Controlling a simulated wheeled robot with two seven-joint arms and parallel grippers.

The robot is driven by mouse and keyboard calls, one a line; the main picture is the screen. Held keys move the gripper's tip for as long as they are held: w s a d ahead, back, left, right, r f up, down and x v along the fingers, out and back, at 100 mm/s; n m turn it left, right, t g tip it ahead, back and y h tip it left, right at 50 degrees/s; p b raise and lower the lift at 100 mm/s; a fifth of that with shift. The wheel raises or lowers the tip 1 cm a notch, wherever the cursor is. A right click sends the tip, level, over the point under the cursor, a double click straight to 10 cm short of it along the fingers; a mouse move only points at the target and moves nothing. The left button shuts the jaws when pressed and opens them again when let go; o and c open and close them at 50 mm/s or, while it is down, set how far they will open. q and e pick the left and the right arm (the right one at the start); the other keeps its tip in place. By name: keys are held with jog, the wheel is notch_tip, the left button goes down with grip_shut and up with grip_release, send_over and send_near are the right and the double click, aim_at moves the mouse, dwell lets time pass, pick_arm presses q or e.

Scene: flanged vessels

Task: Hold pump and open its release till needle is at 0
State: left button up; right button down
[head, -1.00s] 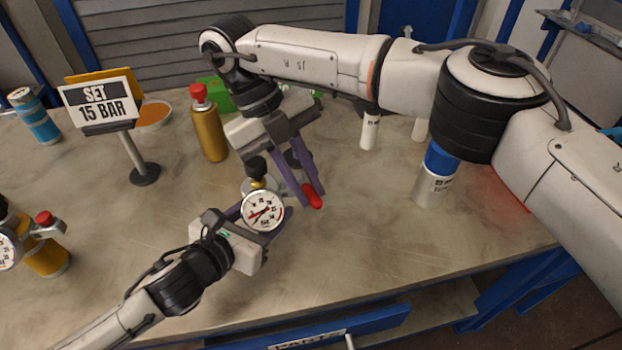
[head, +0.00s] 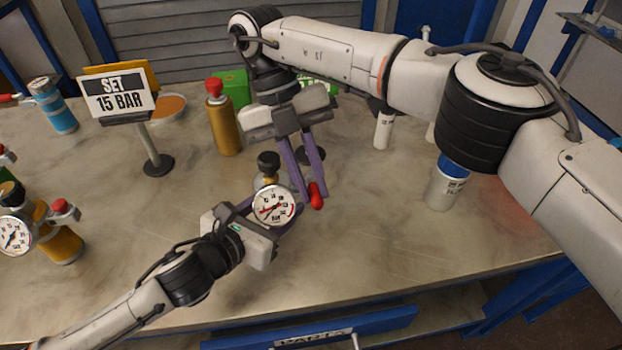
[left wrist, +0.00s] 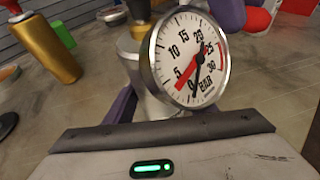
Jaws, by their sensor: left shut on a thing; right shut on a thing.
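The pump is a small metal body with a black knob (head: 268,160) on top and a round white gauge (head: 273,205) on its front. In the left wrist view the gauge (left wrist: 188,58) reads 0 to 30 bar. Its thin black needle lies near 0, and a red pointer lies near 5. My left gripper (head: 268,215) is shut on the pump body and holds it upright. My right gripper (head: 312,190) comes down from behind and is shut at the red-tipped release lever (head: 317,196) on the pump's right. The fingers partly hide the lever.
A sign (head: 115,96) reading "SET 15 BAR" stands at the left. A gold bottle with a red cap (head: 225,125) stands behind the pump. The front middle of the table is clear.

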aim_at(310, 190)
jog(key=c, duration=1.7)
grip_release()
jog(key=shift+o, duration=0.2)
jog(key=shift+r, duration=0.1)
notch_tip(310, 190, up, 10)
